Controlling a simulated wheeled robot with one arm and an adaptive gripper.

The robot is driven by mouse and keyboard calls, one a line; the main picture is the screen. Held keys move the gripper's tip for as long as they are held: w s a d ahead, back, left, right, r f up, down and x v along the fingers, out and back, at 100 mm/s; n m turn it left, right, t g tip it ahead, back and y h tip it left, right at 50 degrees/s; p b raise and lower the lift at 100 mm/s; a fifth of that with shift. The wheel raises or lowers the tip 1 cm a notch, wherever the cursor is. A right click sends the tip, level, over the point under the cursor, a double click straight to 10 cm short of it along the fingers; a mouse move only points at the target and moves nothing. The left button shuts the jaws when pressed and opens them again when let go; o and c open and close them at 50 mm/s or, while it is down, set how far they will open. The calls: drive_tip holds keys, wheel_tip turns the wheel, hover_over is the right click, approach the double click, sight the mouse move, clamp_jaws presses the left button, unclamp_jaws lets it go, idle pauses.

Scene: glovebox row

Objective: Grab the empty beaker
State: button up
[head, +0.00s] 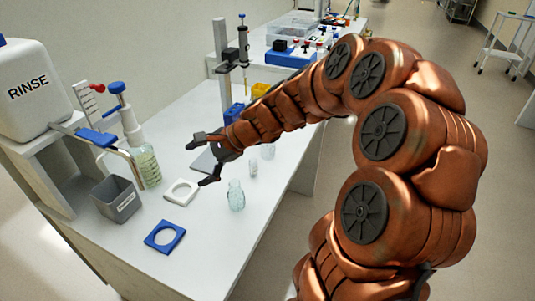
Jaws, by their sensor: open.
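Several small clear glass vessels stand upright on the white bench. The nearest vessel (236,196) has a narrowed neck and shows no clear contents. A smaller one (253,168) stands behind it, and another (268,151) is farther back, close to my arm. At this size I cannot tell which is the empty beaker. My gripper (198,166) is open, with nothing between its fingers. It appears over the bench, up and left of the nearest vessel and apart from it. My wrist and forearm hide part of the bench behind.
A white square ring (181,183) and a blue square ring (150,240) lie on the bench. A grey bin (117,200), a dispenser bottle (148,168) and a RINSE container (30,90) stand left. A stand (243,50) rises behind. The near bench corner is clear.

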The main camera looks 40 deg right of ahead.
drive_tip(key=w+d+f+m+t+h+b, duration=0.1)
drive_tip(key=w+d+f+m+t, duration=0.1)
drive_tip(key=w+d+m, duration=0.3)
drive_tip(key=w+d+f+m+t+h+b, duration=0.1)
drive_tip(key=w+d+f+m+t, duration=0.15)
drive_tip(key=d, duration=0.55)
drive_tip(key=m+t+h+b, duration=0.15)
drive_tip(key=m+h, duration=0.25)
drive_tip(key=m, duration=0.6)
approach(272, 143)
drive_tip(key=x, duration=0.6)
drive_tip(key=shift+w+d, duration=0.15)
drive_tip(key=shift+d, duration=0.15)
drive_tip(key=shift+f+x, duration=0.15)
drive_tip(key=shift+x, duration=1.7)
drive_tip(key=shift+f+x, duration=0.15)
drive_tip(key=shift+x, duration=1.7)
drive_tip(key=shift+c, duration=0.3)
drive_tip(key=shift+r, duration=0.1)
drive_tip(key=c, duration=1)
